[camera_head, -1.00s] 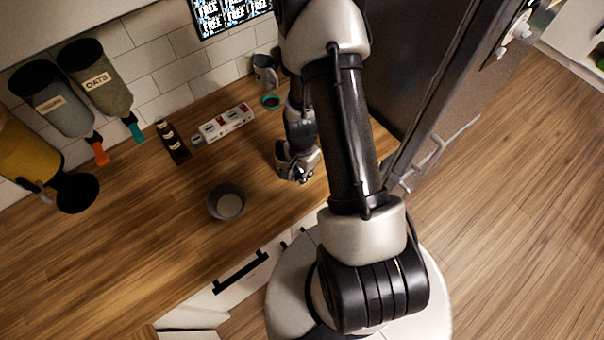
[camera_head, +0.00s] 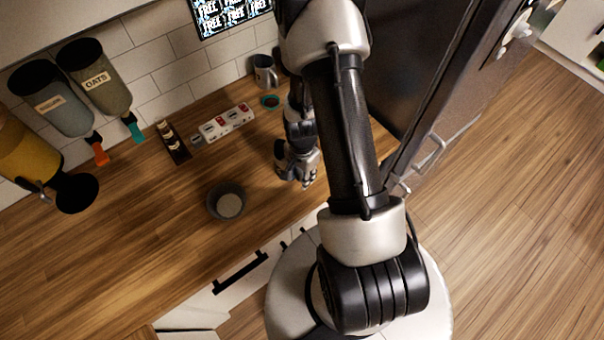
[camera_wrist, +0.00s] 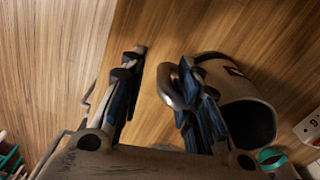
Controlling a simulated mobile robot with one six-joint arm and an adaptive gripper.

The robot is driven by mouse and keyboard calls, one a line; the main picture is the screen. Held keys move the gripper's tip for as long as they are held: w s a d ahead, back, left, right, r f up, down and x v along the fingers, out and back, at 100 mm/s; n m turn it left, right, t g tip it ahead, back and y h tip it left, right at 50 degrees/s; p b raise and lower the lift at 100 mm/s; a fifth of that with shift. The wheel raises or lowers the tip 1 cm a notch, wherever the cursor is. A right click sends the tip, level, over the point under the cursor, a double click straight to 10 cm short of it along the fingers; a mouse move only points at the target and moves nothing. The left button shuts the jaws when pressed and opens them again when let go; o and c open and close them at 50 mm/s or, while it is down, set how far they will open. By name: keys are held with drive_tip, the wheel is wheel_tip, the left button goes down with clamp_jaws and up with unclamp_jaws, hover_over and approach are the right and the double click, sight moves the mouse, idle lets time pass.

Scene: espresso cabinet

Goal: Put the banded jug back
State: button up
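The fingers are apart. I cannot tell whether one touches the handle. In the head view my gripper (camera_head: 297,172) is low over the counter, and this jug cannot be made out clearly there. Another grey jug (camera_head: 264,70) stands at the back wall.
A teal-rimmed round item (camera_head: 270,101) and a white panel with switches (camera_head: 223,123) lie behind my gripper. A grey bowl (camera_head: 227,201) sits to its left, with bare counter between. A dark tall cabinet (camera_head: 415,65) rises on the right.

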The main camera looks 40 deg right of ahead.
wheel_tip(320, 180, up, 12)
drive_tip(key=shift+f+p, duration=0.1)
drive_tip(key=shift+p, duration=0.55)
drive_tip(key=s+a+r+n+t, duration=0.1)
drive_tip(key=a+r+n, duration=0.2)
drive_tip(key=r, duration=0.6)
drive_tip(key=a+r+n+t, duration=0.1)
drive_tip(key=a+r+n, duration=0.25)
drive_tip(key=r, duration=0.45)
drive_tip(key=s+a+r+n+t, duration=0.2)
drive_tip(key=s+a+r+n, duration=0.4)
drive_tip(key=s+r+n, duration=0.3)
wheel_tip(320, 180, up, 2)
drive_tip(key=shift+s+t, duration=0.3)
drive_tip(key=shift+s, duration=0.85)
drive_tip(key=shift+a, duration=0.1)
